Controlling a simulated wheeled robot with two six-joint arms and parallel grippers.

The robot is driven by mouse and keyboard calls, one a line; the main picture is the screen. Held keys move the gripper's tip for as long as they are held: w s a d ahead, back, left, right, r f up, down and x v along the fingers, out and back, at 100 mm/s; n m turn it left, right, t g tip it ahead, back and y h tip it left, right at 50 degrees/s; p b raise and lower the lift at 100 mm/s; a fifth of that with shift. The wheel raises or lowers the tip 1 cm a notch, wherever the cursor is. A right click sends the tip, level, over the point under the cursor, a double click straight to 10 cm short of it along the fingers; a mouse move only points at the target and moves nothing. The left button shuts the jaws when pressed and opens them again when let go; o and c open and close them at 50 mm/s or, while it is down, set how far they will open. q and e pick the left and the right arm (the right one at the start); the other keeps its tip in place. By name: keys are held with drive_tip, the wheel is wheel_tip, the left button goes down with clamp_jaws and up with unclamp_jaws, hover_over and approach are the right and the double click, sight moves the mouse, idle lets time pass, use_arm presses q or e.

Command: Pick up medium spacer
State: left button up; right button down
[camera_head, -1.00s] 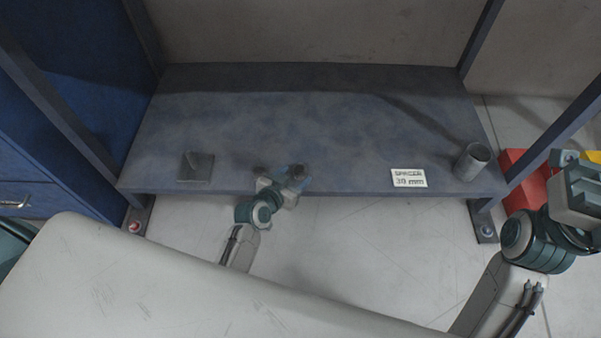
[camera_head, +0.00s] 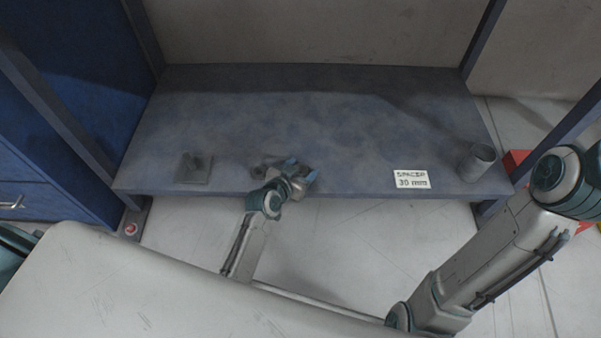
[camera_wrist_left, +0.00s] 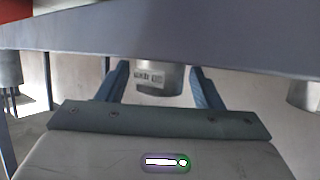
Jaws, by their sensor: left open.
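My left gripper (camera_head: 301,170) is open at the front edge of the blue-grey shelf, in the middle of the head view. In the left wrist view its two blue fingers (camera_wrist_left: 160,84) stand apart. The label is too small to read. In the head view this cylinder is mostly or wholly hidden by the gripper. My right gripper is out of view; only its arm shows at the right.
The shelf (camera_head: 300,115) has clear room behind my left gripper. A dark square plate with a peg (camera_head: 193,169) is at left. A sign reading "SPACER 30 mm" (camera_head: 411,179) and a grey cylinder (camera_head: 477,162) are at right. Posts rise at both sides.

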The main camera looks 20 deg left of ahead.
use_arm(q)
drive_tip(key=c, duration=1.2)
drive_tip(key=shift+r, duration=0.15)
